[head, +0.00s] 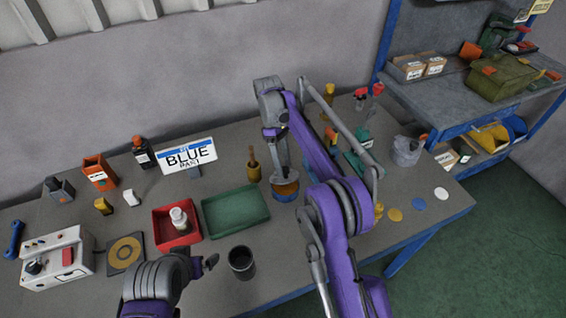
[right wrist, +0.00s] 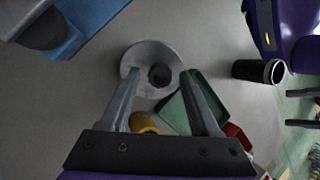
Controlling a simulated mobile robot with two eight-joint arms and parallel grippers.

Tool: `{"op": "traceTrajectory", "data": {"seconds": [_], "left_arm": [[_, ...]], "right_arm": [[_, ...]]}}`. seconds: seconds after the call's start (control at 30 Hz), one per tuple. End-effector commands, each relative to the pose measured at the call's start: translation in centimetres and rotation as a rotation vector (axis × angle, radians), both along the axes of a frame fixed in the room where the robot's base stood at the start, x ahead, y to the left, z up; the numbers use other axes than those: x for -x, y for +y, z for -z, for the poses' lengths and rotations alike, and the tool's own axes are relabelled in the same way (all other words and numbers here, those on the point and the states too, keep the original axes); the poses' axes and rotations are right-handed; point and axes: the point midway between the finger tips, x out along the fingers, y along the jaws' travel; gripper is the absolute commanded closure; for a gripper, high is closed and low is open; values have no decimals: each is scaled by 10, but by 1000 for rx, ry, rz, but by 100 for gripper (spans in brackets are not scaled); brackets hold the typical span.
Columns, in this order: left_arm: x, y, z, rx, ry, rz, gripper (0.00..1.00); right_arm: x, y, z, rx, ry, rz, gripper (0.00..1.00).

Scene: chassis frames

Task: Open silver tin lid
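The silver tin (head: 285,190) stands on the workbench in the head view, with an orange band at its side and my right arm above it. In the right wrist view its round grey lid (right wrist: 145,57) shows from above, with a dark round knob (right wrist: 159,75) at the middle. My right gripper (right wrist: 160,73) is open, its two fingers apart on either side of the knob and over the lid. I cannot tell whether the fingertips touch the lid. My left gripper (head: 209,263) is low at the bench front, empty, its fingers apart in the right wrist view (right wrist: 302,82).
A green tray (head: 232,226) and a red tray (head: 160,213) with a white bottle lie left of the tin. A dark cup (head: 242,275) stands near the front edge. A brown-yellow bottle (head: 254,168) stands behind the green tray. Coloured discs (head: 418,204) lie at the right.

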Motion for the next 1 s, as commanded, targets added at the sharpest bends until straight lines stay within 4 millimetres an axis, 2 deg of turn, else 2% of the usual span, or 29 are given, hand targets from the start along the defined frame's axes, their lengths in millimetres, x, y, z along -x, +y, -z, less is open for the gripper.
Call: {"op": "traceTrajectory", "data": {"seconds": [0.37,0.67,1.0], "left_arm": [[-1,0,-2,0,-2,0,0],[-16,0,-26,0,-31,0,0],[-17,0,-27,0,-33,0,0]], "right_arm": [[-3,1,-4,0,-1,0,34],[-27,8,-53,-1,-5,0,34],[-34,11,-66,0,0,0,34]]}}
